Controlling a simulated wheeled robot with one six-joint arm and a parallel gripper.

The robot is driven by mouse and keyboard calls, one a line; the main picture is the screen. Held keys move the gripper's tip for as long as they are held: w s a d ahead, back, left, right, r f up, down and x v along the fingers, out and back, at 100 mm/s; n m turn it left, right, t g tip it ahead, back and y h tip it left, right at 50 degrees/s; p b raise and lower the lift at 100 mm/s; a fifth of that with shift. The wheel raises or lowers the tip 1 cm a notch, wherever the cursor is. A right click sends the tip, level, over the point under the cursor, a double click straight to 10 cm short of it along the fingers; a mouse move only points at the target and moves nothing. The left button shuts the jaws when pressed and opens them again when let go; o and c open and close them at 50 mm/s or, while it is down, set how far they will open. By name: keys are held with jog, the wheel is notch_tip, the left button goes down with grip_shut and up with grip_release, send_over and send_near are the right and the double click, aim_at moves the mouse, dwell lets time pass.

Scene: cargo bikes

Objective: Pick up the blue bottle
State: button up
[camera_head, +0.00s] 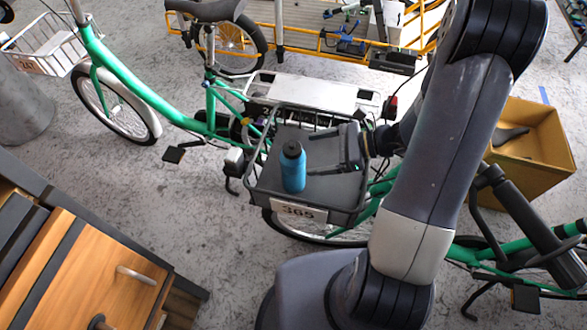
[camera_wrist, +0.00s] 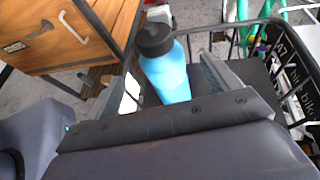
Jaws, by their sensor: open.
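The crate's wire rim (camera_wrist: 285,105) rises around the bottle. A wooden cabinet (camera_head: 90,270) with handles stands at lower left. A yellow box (camera_head: 530,150) is at right, partly behind my arm. A yellow-framed cargo bike (camera_head: 300,40) is behind. Grey floor (camera_head: 200,215) is clear between cabinet and bike.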

aim_at(291, 168)
jog(key=shift+w+a+f, duration=0.2)
jog(key=shift+a+f, duration=0.9)
jog(key=shift+f, duration=0.3)
jog(key=shift+w+a+f, duration=0.15)
jog(key=shift+a+f, duration=1)
jog(key=shift+f, duration=0.25)
jog(key=shift+w+a+f, duration=0.2)
jog(key=shift+a+f, duration=0.9)
jog(key=shift+f, duration=0.3)
jog(key=c, duration=1.1)
jog(key=shift+r, duration=0.1)
